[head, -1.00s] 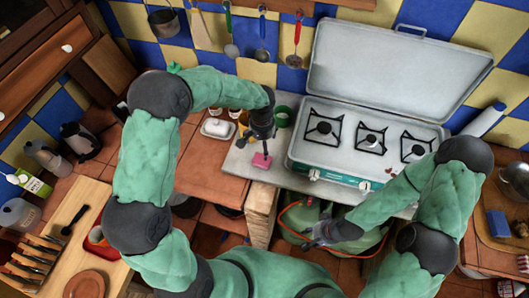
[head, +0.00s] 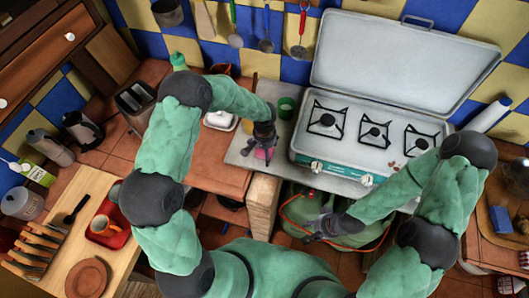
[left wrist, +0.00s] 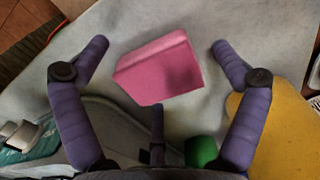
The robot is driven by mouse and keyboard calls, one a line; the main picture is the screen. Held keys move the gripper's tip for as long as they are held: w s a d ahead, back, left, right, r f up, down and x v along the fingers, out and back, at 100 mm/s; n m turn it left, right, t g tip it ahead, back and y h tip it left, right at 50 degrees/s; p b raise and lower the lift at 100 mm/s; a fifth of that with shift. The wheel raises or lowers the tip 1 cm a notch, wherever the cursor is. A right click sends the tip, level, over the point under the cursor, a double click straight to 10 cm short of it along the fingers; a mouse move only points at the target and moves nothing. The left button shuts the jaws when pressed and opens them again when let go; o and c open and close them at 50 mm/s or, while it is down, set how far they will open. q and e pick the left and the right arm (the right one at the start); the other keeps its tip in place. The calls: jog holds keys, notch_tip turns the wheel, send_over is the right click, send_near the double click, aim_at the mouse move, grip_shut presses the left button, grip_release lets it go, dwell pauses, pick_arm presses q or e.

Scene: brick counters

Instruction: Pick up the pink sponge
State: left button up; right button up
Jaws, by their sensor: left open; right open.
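The pink sponge (left wrist: 162,68) lies on the grey counter slab, between and just beyond the spread fingers of my left gripper (left wrist: 160,50) in the left wrist view. The fingers do not touch it. In the head view the sponge (head: 262,153) shows only in part under my left gripper (head: 262,145), which points down over it and is open. My right gripper (head: 318,232) is open and empty, low in front of the counter below the stove.
A camping stove (head: 370,130) with its lid raised stands right of the sponge. A green cup (head: 287,107) is behind it, and a white butter dish (head: 219,121) is to the left. A yellow object (left wrist: 262,130) is close to a finger in the left wrist view.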

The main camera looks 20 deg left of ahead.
pick_arm(q)
jog(key=c, duration=1.2)
jog(key=shift+c, duration=0.2)
jog(key=shift+r, duration=0.15)
jog(key=shift+r, duration=0.55)
notch_tip(320, 180, up, 2)
jog(key=shift+r, duration=0.15)
jog(key=s+d+r, duration=0.8)
jog(key=s+r, duration=0.1)
jog(key=s, duration=0.2)
jog(key=shift+d+r, duration=0.25)
jog(key=shift+d, duration=0.1)
